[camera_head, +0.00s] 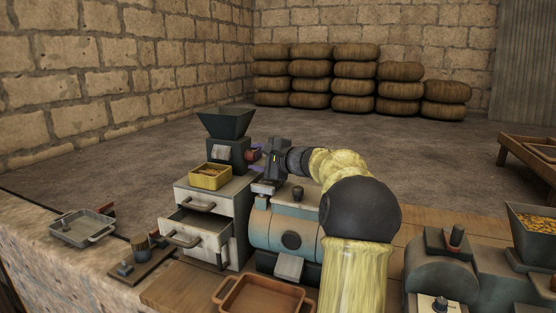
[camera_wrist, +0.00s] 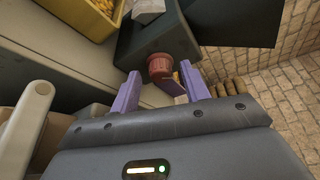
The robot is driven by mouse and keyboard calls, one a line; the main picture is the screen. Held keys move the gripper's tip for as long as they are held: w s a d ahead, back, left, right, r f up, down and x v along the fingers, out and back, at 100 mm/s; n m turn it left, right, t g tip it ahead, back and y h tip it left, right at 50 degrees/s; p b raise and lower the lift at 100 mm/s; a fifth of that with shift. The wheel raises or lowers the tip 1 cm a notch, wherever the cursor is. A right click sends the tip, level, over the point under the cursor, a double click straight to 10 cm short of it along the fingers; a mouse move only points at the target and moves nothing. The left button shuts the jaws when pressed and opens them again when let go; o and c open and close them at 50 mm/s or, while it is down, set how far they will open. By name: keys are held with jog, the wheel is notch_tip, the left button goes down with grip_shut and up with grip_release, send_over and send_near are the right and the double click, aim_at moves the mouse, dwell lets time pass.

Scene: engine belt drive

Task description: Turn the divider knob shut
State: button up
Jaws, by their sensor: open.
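A dark red knob (camera_wrist: 160,66) sticks out of the side of the dark hopper machine (camera_wrist: 140,42). In the head view, the red knob (camera_head: 251,155) shows on the right side of the hopper machine (camera_head: 226,126). My gripper (camera_wrist: 159,72) is open, with its purple fingers on either side of the knob. A small gap shows beside the left finger, and I cannot tell whether either finger touches. In the head view, my gripper (camera_head: 256,153) is at the machine's right side.
A yellow bin (camera_head: 209,178) stands on a pale drawer cabinet (camera_head: 240,205) with an open drawer. A blue-grey tank machine (camera_head: 285,228) stands right of it, under my arm. A grey tray (camera_head: 82,230) and a brown tray (camera_head: 262,292) lie on the bench.

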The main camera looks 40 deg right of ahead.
jog(key=v, duration=1.6)
jog(key=shift+s+d, duration=0.1)
jog(key=shift+s, duration=0.3)
